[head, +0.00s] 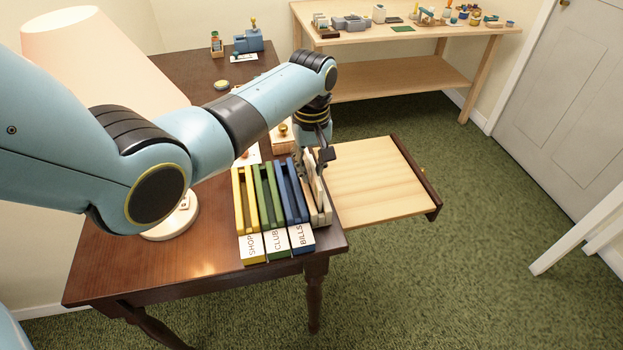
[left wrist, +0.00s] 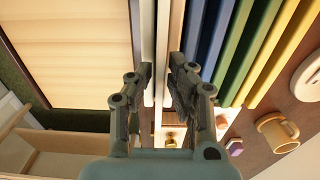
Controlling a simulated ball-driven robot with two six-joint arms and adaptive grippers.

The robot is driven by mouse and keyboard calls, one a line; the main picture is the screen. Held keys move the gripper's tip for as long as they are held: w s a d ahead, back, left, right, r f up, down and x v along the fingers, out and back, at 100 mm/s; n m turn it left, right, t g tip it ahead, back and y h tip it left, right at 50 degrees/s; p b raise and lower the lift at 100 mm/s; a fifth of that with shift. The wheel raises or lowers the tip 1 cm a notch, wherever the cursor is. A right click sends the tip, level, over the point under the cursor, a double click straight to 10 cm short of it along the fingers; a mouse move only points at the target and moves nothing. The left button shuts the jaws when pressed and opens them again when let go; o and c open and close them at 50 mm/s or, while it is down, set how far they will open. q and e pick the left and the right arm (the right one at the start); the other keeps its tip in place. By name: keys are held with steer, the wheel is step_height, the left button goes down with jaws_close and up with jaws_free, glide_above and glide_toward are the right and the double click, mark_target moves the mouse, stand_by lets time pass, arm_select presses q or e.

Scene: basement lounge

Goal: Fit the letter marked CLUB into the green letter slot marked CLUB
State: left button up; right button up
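The green letter slot (head: 259,197) is the middle one of three, with a CLUB label (head: 277,243) at its near end. It also shows as a green bar in the left wrist view (left wrist: 240,40). My left gripper (head: 322,156) is low over the letters' far end. In the left wrist view its fingers (left wrist: 160,68) are apart, with a pale upright edge (left wrist: 163,45) between them. My right gripper is out of view.
The yellow SHOP slot (head: 239,203) and blue BILLS slot (head: 301,210) flank the green one. A pale pull-out board (head: 370,180) extends right of the dark desk (head: 110,272). A lamp (head: 95,55) stands left. Small objects, including a mug (left wrist: 277,130), lie beyond the rack.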

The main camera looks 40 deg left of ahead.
arm_select(q)
jaws_close()
